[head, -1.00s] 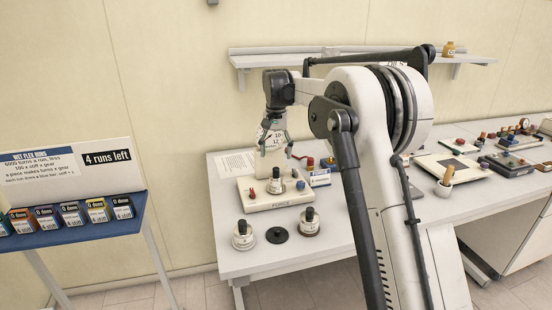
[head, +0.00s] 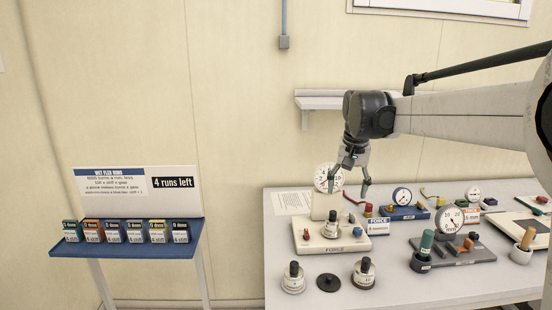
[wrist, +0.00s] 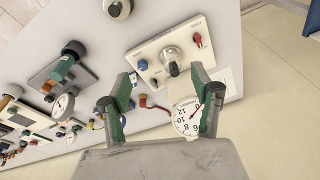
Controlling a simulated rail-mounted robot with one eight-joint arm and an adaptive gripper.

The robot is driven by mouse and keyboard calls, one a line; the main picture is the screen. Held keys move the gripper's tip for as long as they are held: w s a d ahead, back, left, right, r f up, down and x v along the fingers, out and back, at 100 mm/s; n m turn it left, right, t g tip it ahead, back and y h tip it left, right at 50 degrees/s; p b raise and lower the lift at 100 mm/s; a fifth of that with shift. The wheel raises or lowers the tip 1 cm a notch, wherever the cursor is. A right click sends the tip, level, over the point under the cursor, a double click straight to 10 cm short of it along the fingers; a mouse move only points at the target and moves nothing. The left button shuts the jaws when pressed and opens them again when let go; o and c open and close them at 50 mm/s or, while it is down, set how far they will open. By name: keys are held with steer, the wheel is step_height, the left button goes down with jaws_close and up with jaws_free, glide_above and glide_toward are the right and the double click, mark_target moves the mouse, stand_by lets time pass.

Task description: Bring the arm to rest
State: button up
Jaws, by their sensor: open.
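My gripper (head: 350,190) is open and empty in the head view. It hangs fingers-down above the back of the white bench, next to the round dial of the cream force tester (head: 333,243). In the wrist view my gripper (wrist: 165,108) shows two spread fingers with green inner pads and nothing between them but the scene below. The force tester's base (wrist: 160,58) with its knob and its dial (wrist: 187,117) shows beyond the fingers. In the head view my arm reaches in from the right edge.
Weights (head: 293,278) and a black disc (head: 328,282) lie at the bench's front. More gauges, such as a blue-based one (head: 402,197), stand to the right. A blue rack (head: 130,240) of small boxes is at left. A wall shelf (head: 318,102) is behind my gripper.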

steer(key=s+r+t, duration=0.1)
steer(key=s+r, duration=0.1)
steer(key=s, duration=0.8)
steer(key=s+f+n+t, duration=0.1)
steer(key=s+f, duration=0.4)
steer(key=s, duration=0.7)
steer(key=s+f+n+t, duration=0.2)
steer(key=s+f, duration=0.3)
steer(key=s, duration=0.7)
steer(key=shift+s+t, duration=0.25)
steer(key=shift+t, duration=0.25)
